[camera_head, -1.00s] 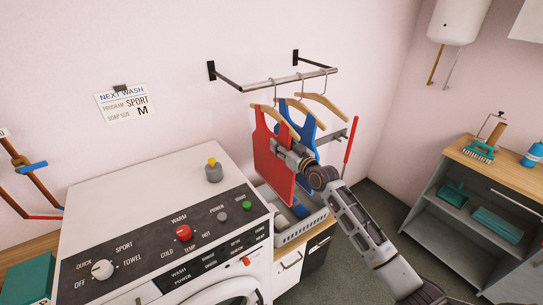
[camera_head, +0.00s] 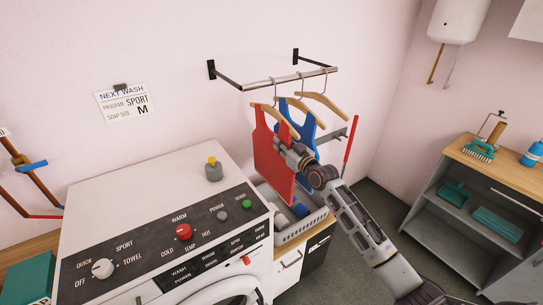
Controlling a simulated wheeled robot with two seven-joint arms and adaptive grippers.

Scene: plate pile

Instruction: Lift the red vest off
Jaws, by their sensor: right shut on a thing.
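The red vest (camera_head: 270,155) hangs on a wooden hanger (camera_head: 278,116) from the metal wall rail (camera_head: 290,78). My right gripper (camera_head: 284,148) reaches in from the right and is shut on the red vest at its right side; its fingertips are partly hidden. A blue vest (camera_head: 296,122) hangs behind the red one, partly covered by it and by my gripper. A third hanger (camera_head: 325,106) on the right is bare. My left gripper is not in view.
A grey laundry basket (camera_head: 300,226) stands below the vests. The white washing machine (camera_head: 130,205) with knobs is at the left. A red stick (camera_head: 349,138) stands right of the vests. A grey shelf unit (camera_head: 470,205) is at the far right, with open floor before it.

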